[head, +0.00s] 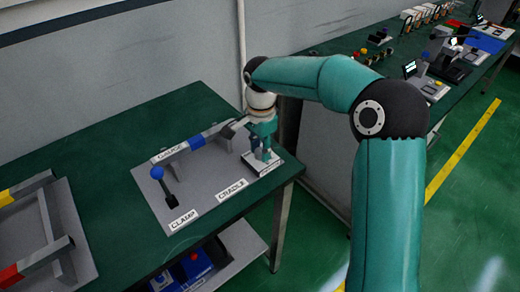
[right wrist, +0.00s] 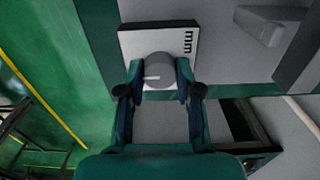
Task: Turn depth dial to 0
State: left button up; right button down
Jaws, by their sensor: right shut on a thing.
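The depth dial (right wrist: 159,66) is a round grey knob with a white pointer line, on a white plate (right wrist: 135,40) marked "mm". In the right wrist view the pointer line lies toward the left of the picture. My right gripper (head: 262,155) points down at the right front corner of the grey fixture panel. Its two fingers (right wrist: 159,76) are shut on the dial from both sides. In the head view the gripper hides the dial, and only the white plate (head: 270,168) around it shows. No scale numbers are readable. My left gripper is not in view.
The grey panel (head: 215,175) carries a blue-knobbed clamp lever (head: 157,173) and labels "GAUGE", "CLAMP" and "CRADLE". A second fixture (head: 45,235) with yellow and red parts stands at the left. A blue box (head: 230,240) sits on the shelf below.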

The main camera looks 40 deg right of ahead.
aim_at(260, 151)
jog(key=shift+w+r, duration=0.1)
jog(key=c, duration=0.8)
grip_release()
jog(key=shift+o, duration=0.2)
notch_tip(260, 151, up, 12)
dwell(0.3)
